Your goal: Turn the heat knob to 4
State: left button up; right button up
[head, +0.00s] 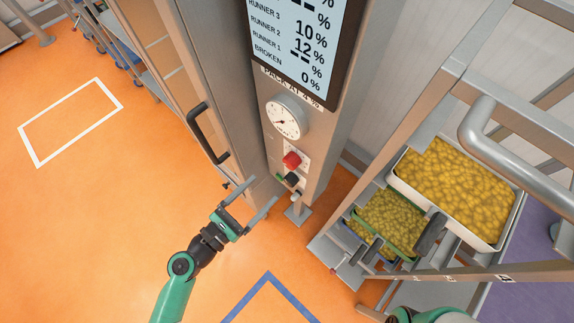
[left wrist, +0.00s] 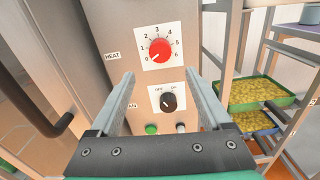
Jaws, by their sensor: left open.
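The red heat knob (left wrist: 160,51) sits on a white dial plate numbered 0 to 6 (left wrist: 178,37), beside a HEAT label (left wrist: 113,56). Its white mark points to the lower left, at about 0. In the head view the knob (head: 291,160) is on the front of the grey machine column, below a round gauge. My left gripper (head: 264,189) is open and empty, in front of and below the knob. In the left wrist view its two fingers (left wrist: 160,73) point toward the panel, with the knob just above and between their tips. Nothing is between them and apart from the panel.
A black switch knob (left wrist: 168,101) and a green button (left wrist: 152,128) sit below the heat knob. A black door handle (head: 208,133) stands out on the left. A metal rack with trays of yellow pieces (head: 455,185) is on the right.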

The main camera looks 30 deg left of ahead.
aim_at(287, 166)
pick_arm(q)
jog(key=x, duration=1)
grip_shut()
